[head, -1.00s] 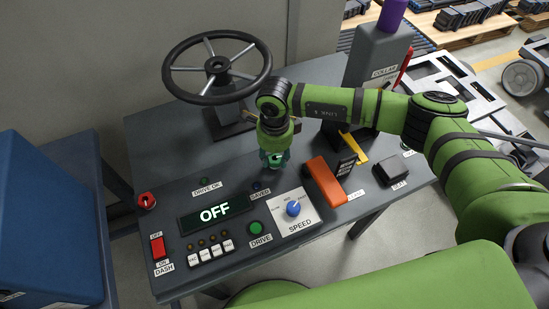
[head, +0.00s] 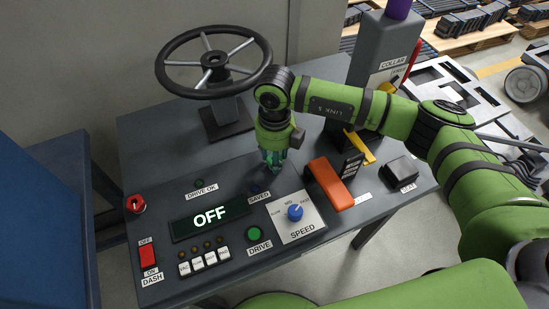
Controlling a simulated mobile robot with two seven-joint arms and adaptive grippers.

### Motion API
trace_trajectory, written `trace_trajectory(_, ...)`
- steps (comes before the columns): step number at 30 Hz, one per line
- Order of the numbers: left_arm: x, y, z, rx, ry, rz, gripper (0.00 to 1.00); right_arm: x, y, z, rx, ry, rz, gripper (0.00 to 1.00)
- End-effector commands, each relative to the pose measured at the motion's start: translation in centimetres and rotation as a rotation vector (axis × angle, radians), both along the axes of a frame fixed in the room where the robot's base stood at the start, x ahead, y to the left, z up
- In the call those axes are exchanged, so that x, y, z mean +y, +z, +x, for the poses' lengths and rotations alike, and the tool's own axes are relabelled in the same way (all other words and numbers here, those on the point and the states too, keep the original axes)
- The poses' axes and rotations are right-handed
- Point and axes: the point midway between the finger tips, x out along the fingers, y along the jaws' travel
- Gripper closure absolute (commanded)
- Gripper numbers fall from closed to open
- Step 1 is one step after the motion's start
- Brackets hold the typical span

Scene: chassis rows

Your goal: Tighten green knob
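My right gripper (head: 273,163) comes in from the right and points down at the back of the dash panel, behind the SAVED light (head: 254,188). A dark green, knob-like shape (head: 272,156) shows at its fingertips; the fingers and wrist cover much of it. I cannot tell whether the fingers are closed on it or only around it. A round green DRIVE button (head: 254,234) sits at the panel's front, apart from the gripper. My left gripper is not in view.
A black steering wheel (head: 171,63) stands behind left of my gripper. An orange lever (head: 329,184), a yellow lever (head: 360,147) and a grey COLLAR column (head: 378,50) stand to the right. The SPEED dial (head: 295,212) is in front. The display reads OFF.

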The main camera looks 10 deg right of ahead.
Motion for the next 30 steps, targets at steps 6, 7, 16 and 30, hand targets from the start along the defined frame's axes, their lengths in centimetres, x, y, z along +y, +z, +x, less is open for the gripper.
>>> trace_trajectory(6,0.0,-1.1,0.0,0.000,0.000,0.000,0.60,-0.2,0.2,0.3,-0.008,-0.188,-0.002,0.92)
trace_trajectory(7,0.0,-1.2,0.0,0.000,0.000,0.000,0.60,-0.2,0.2,0.3,-0.008,-0.211,-0.002,0.92)
trace_trajectory(16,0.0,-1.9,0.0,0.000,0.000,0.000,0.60,-0.1,0.3,0.3,-0.009,-0.377,-0.001,0.92)
trace_trajectory(30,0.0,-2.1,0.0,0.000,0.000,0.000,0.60,-0.1,0.5,0.3,-0.010,-0.446,0.000,0.92)
